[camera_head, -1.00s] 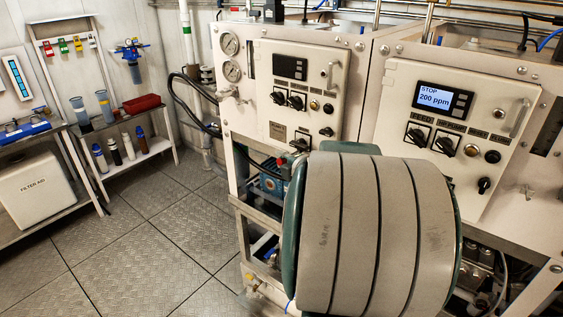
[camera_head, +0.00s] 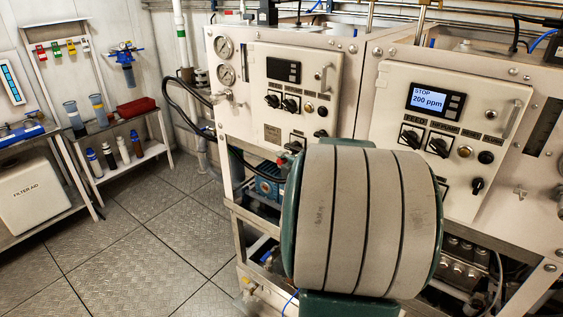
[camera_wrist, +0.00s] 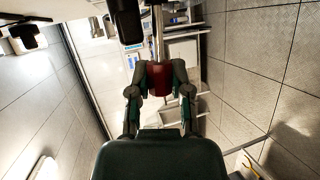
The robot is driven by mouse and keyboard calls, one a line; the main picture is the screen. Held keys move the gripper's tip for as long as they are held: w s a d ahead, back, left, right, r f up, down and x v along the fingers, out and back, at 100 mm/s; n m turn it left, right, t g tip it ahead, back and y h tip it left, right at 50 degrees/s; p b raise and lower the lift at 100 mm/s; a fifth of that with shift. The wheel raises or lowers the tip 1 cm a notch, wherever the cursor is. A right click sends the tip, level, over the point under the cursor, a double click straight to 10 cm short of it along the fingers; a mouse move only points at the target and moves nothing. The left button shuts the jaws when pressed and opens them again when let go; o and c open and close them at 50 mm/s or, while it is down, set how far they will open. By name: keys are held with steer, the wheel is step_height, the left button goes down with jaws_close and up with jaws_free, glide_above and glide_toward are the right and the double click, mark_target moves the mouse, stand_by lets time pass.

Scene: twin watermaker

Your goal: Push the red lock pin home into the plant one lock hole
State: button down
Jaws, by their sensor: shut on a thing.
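The red lock pin (camera_wrist: 159,78) shows in the wrist view as a dark red collar with a bright metal shaft (camera_wrist: 158,35) running away from my gripper. My gripper (camera_wrist: 158,86) is shut on the red part, one finger on each side. In the head view my large grey and green arm link stands in front and hides the gripper and pin. I cannot make out the lock hole in either view, nor whether the shaft touches anything.
Two cream control cabinets stand close behind my arm, one with a dark display (camera_head: 283,70), the other with a lit display (camera_head: 435,100) reading "STOP 200 ppm". A shelf with bottles and a red bin (camera_head: 136,106) stands at left. The plate floor (camera_head: 140,230) there is clear.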

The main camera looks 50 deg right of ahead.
steer(key=shift+d, duration=0.2)
steer(key=shift+c, duration=2.4)
jaws_free()
steer(key=v, duration=1.2)
steer(key=shift+w, duration=0.1)
